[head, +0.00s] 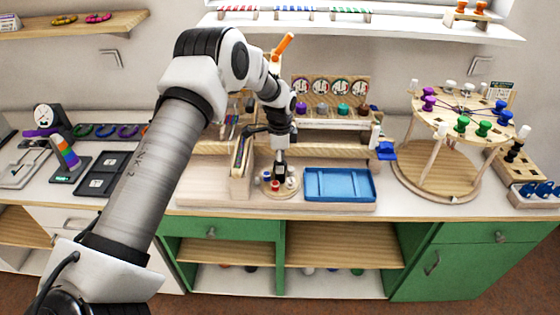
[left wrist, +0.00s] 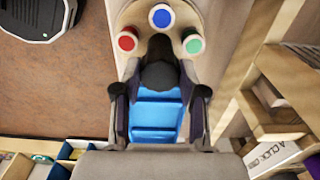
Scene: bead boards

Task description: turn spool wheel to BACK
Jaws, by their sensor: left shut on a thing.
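The spool wheel (head: 285,193) is a small pale wooden disc near the counter's front edge, carrying red, blue and green-and-white spools. It shows in the left wrist view as a pale surface with a red spool (left wrist: 127,39), a blue spool (left wrist: 161,17) and a green spool (left wrist: 193,43). My left gripper (head: 280,166) points down onto the wheel from above. In the left wrist view my left gripper (left wrist: 158,95) is shut on the wheel's dark middle part, which the fingers largely hide. No BACK mark is readable. My right gripper is out of view.
A blue tray (head: 340,198) lies just right of the wheel. A wooden rack (head: 340,122) with spools stands behind. A round wooden stand (head: 440,195) with coloured spools is at the right. Black trays (head: 100,172) lie at the left. The floor shows beyond the front edge.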

